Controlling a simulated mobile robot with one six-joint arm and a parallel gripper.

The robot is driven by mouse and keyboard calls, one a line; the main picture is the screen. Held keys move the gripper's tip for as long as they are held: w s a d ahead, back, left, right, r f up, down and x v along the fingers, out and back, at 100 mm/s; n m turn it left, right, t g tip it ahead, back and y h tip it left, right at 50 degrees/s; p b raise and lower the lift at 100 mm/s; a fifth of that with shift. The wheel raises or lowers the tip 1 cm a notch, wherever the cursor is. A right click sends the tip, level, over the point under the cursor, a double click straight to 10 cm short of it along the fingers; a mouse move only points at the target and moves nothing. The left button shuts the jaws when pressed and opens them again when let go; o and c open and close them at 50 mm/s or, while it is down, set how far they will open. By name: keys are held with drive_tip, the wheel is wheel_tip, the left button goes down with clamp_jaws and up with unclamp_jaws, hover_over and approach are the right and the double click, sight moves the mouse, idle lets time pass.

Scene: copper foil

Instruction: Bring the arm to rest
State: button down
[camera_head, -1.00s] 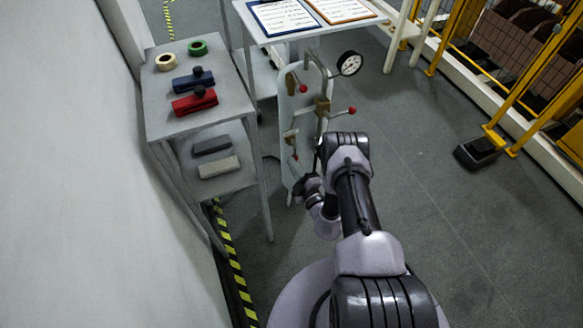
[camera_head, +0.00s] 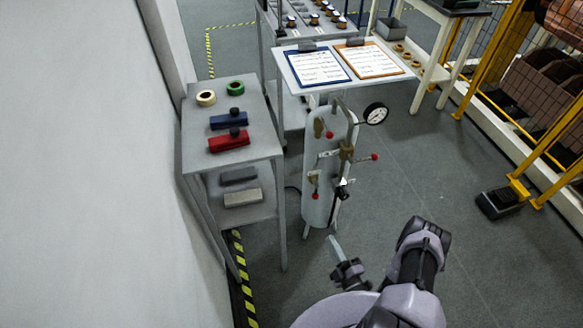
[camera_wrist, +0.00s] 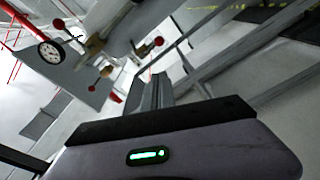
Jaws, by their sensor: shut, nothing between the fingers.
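My gripper (camera_head: 336,252) shows in the head view at the lower middle, below and in front of the grey panel with valves. Its fingers are together with nothing between them. In the wrist view the shut fingers (camera_wrist: 156,92) point up toward the valves. My arm is folded in near the bottom right of the head view. The gripper appears apart from everything around it.
The valve panel (camera_head: 318,190) has red-knobbed levers and a round gauge (camera_head: 375,113). A grey side table (camera_head: 262,143) at left holds two tape rolls and a blue and a red block. Clipboards lie on a stand (camera_head: 297,78).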

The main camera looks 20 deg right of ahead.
drive_tip(key=w+a+r+n+g+y, duration=0.1)
drive_tip(key=w+r+n+y, duration=0.25)
drive_tip(key=r+n, duration=0.2)
drive_tip(key=w+a+r+n+y, duration=0.1)
drive_tip(key=w+r+n+y, duration=0.25)
drive_tip(key=r, duration=0.25)
drive_tip(key=a+r+n+g+y, duration=0.4)
drive_tip(key=r+n+g, duration=0.1)
drive_tip(key=r+n, duration=0.25)
drive_tip(key=a+r+n+g+y, duration=0.4)
drive_tip(key=a+r+n, duration=0.1)
drive_tip(key=r+n, duration=0.25)
drive_tip(key=s+a+r+n+g+h, duration=0.45)
drive_tip(key=s+r+n, duration=0.25)
drive_tip(key=n, duration=0.2)
drive_tip(key=s+a+r+n+g+h, duration=0.4)
drive_tip(key=s+r+n+g, duration=0.15)
drive_tip(key=r+n, duration=0.35)
drive_tip(key=s+d+r+n+t+h, duration=0.4)
drive_tip(key=s+r+n+t+h, duration=0.2)
drive_tip(key=n, duration=0.5)
drive_tip(key=shift+s+d+n+t, duration=0.4)
drive_tip(key=shift+s+t, duration=0.05)
drive_tip(key=shift+t, duration=0.25)
drive_tip(key=shift+h, duration=0.25)
drive_tip(key=shift+s+d+r, duration=0.1)
drive_tip(key=shift+s+d, duration=0.05)
drive_tip(key=shift+s, duration=0.1)
